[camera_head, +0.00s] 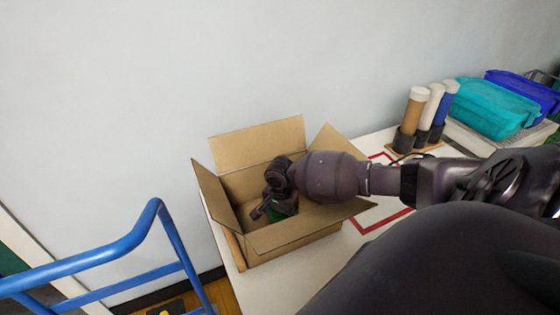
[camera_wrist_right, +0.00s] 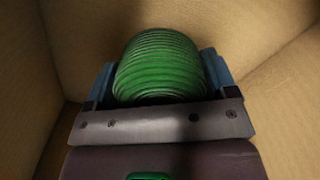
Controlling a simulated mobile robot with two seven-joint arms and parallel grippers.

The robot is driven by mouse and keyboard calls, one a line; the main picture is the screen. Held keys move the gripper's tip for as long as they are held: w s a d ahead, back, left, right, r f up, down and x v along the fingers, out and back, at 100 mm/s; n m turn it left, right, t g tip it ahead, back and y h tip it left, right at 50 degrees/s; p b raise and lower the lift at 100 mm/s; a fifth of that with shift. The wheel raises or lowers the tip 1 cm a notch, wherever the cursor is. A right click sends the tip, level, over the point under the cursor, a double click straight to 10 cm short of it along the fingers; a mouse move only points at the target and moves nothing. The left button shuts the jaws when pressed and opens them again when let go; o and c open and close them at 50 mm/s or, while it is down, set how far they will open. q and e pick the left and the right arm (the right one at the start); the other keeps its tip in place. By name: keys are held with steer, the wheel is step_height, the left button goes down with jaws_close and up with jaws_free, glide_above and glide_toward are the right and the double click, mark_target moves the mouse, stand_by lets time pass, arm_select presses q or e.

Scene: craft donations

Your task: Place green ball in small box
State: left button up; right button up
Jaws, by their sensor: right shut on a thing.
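The small box (camera_head: 292,236) is an open cardboard box with its flaps spread, on the white table against the wall. My right gripper (camera_head: 268,211) reaches down inside the box. In the right wrist view the green ball (camera_wrist_right: 160,68), round and ridged like wound yarn, sits between the two fingers of the gripper (camera_wrist_right: 160,85), which is shut on it. Brown cardboard walls surround the ball there. In the head view only a bit of green shows beside the gripper, the rest hidden by it. I cannot tell whether the ball touches the box floor. My left gripper is not in view.
A rack of capped tubes (camera_head: 420,115) stands right of the box. A teal bin (camera_head: 493,108) and a blue bin (camera_head: 525,92) are at the far right. A red outline (camera_head: 385,221) marks the table (camera_head: 338,258). A blue rail (camera_head: 95,258) stands at the lower left.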

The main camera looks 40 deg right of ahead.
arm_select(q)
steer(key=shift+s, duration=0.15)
arm_select(e)
steer(key=o, duration=0.9)
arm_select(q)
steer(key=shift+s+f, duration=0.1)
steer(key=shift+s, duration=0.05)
arm_select(e)
step_height(320, 180, up, 11)
steer(key=shift+r+p, duration=0.15)
steer(key=shift+p, duration=0.95)
steer(key=shift+r, duration=0.5)
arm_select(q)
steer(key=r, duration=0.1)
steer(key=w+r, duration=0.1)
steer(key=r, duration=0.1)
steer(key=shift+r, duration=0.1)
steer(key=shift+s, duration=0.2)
